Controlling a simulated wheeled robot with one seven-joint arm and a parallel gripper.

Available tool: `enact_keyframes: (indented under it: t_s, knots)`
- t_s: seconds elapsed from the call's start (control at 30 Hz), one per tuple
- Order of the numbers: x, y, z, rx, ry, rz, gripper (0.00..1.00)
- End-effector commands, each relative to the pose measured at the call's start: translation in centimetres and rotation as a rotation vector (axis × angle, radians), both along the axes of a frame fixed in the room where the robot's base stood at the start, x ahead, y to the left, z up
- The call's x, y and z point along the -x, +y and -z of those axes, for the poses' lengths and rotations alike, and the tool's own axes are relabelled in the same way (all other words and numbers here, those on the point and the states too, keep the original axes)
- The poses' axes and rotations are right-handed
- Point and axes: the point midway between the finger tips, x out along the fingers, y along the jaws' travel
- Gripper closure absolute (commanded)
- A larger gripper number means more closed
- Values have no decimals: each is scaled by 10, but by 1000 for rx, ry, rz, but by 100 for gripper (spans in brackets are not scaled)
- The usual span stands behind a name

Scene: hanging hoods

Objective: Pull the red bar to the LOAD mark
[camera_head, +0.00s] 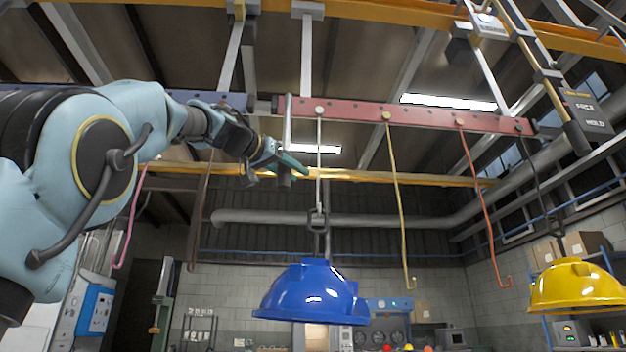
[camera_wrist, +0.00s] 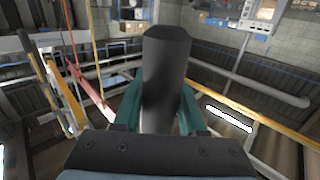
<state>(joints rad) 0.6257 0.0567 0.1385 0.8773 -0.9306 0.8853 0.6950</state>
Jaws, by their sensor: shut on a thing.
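The red bar (camera_head: 420,117) hangs level under the ceiling in the head view, with a grey rod (camera_head: 288,122) hanging down at its left end. My gripper (camera_head: 287,171) is at the lower end of that rod, shut on its dark handle (camera_head: 285,183). In the wrist view, the thick dark handle (camera_wrist: 165,75) stands between the teal fingers of my gripper (camera_wrist: 160,112). The red bar shows at the left of the wrist view (camera_wrist: 87,86). A dark sign (camera_head: 587,112) hangs past the bar's right end; its small lettering is hard to read, and I cannot make out a LOAD mark.
A blue hood (camera_head: 312,290) hangs below the bar on a white strap, and a yellow hood (camera_head: 575,287) hangs at right. Yellow (camera_head: 398,200) and orange (camera_head: 480,195) hooked cords dangle from the bar. A pink cord (camera_head: 131,215) hangs at left, near my arm.

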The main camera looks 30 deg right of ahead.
Motion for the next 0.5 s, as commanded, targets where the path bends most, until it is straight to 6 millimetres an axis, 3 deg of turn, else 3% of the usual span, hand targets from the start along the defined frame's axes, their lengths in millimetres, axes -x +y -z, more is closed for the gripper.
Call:
enact_keyframes:
  t_s: [0.5]
  knots:
    - [-4, 8, 0, 0, 1, -1, 100]
